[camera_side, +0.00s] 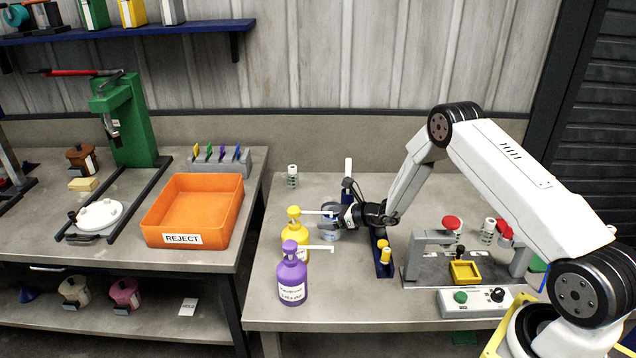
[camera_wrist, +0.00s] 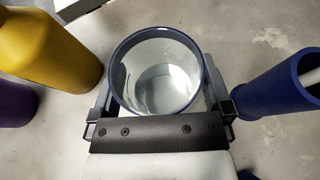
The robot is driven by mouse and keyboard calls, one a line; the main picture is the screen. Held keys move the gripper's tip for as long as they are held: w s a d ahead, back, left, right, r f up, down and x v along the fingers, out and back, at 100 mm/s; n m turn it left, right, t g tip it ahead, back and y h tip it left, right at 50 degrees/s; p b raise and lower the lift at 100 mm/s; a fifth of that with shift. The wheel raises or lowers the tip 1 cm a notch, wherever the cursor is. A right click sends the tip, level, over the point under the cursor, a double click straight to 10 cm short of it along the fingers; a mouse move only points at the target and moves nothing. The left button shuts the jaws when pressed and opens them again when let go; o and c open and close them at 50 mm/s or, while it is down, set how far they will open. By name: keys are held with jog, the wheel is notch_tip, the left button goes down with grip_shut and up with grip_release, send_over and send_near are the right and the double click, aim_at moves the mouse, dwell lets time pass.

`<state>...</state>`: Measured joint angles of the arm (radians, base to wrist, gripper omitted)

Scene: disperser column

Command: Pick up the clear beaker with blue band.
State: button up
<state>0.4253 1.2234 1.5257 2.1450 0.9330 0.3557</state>
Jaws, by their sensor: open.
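The clear beaker with a blue band (camera_wrist: 158,75) stands upright on the grey table, its blue rim and see-through wall seen from above in the wrist view. In the side view the beaker (camera_side: 331,234) is small and partly hidden by my gripper (camera_side: 335,222). My gripper also shows in the wrist view (camera_wrist: 160,85), open, with one finger on each side of the beaker. The beaker lies between the fingers, close to both. I cannot tell whether either finger touches it. The beaker looks empty.
A yellow pump bottle (camera_side: 294,232) and a purple pump bottle (camera_side: 291,275) stand left of the beaker. A blue holder (camera_side: 382,262) stands close on the right. A fixture with a yellow tray (camera_side: 465,271) is further right. An orange reject bin (camera_side: 193,212) sits on the left bench.

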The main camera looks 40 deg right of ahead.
aim_at(324, 208)
jog(key=c, duration=1.2)
jog(key=shift+r, duration=0.45)
jog(key=shift+r, duration=1.15)
jog(key=shift+s+a+r, duration=0.4)
jog(key=shift+s+r, duration=1.25)
jog(key=shift+s, duration=0.6)
jog(key=shift+s+a+r, duration=0.45)
jog(key=shift+s+r, duration=1.15)
jog(key=shift+s, duration=0.7)
jog(key=shift+s+a+r, duration=0.4)
jog(key=shift+s+r, duration=1.25)
jog(key=shift+s, duration=0.6)
